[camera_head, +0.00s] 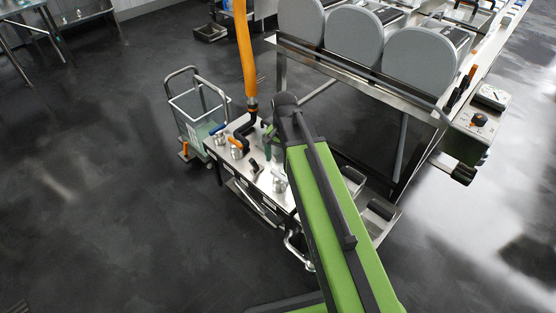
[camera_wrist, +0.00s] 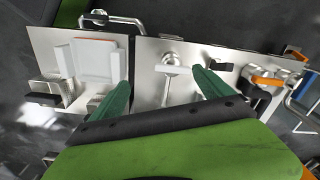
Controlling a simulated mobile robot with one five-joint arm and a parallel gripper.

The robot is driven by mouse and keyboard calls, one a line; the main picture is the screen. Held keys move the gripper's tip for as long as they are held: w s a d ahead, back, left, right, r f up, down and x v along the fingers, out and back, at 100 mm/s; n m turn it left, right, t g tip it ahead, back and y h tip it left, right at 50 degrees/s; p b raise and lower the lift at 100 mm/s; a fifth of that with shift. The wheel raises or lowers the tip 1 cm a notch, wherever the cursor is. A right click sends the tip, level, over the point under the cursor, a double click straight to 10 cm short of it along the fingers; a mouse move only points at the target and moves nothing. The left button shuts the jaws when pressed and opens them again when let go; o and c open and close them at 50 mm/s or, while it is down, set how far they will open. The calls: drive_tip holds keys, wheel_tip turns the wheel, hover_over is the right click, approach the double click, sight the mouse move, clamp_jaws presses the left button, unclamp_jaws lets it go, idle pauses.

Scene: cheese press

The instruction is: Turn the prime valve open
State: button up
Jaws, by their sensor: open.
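A steel cart (camera_head: 222,150) carries several valves on its top plate. In the head view, a blue handle (camera_head: 217,129), an orange handle (camera_head: 235,142) and a black handle (camera_head: 254,166) show. In the wrist view, a silver valve fitting (camera_wrist: 172,66) stands between my fingers, apart from both. A black handle (camera_wrist: 222,66) is just right of the right finger, and an orange handle (camera_wrist: 268,82) is farther right. No readable label tells which one is the prime valve. My gripper (camera_wrist: 162,84) is open and empty above the plate; it is partly hidden in the head view (camera_head: 269,140).
An orange hose (camera_head: 246,55) rises from the cart beside my arm. A clear bin with a rail (camera_head: 197,104) stands at the cart's left. The large press frame (camera_head: 350,72) with grey drums is behind, right. Dark floor (camera_head: 90,180) is free to the left.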

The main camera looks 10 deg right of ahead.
sight(280, 175)
drive_tip(key=shift+o, duration=0.7)
drive_tip(key=w+r+m+p, duration=0.2)
drive_tip(key=w+r+m, duration=0.1)
drive_tip(key=r, duration=0.2)
drive_tip(key=shift+w+r+p, duration=0.15)
drive_tip(key=shift+p, duration=0.25)
drive_tip(key=shift+m, duration=0.5)
drive_tip(key=f+b, duration=1.7)
drive_tip(key=shift+w+a+f+b, duration=0.15)
drive_tip(key=shift+w+f+b, duration=0.1)
drive_tip(key=shift+f+b, duration=0.05)
drive_tip(key=shift+r, duration=0.1)
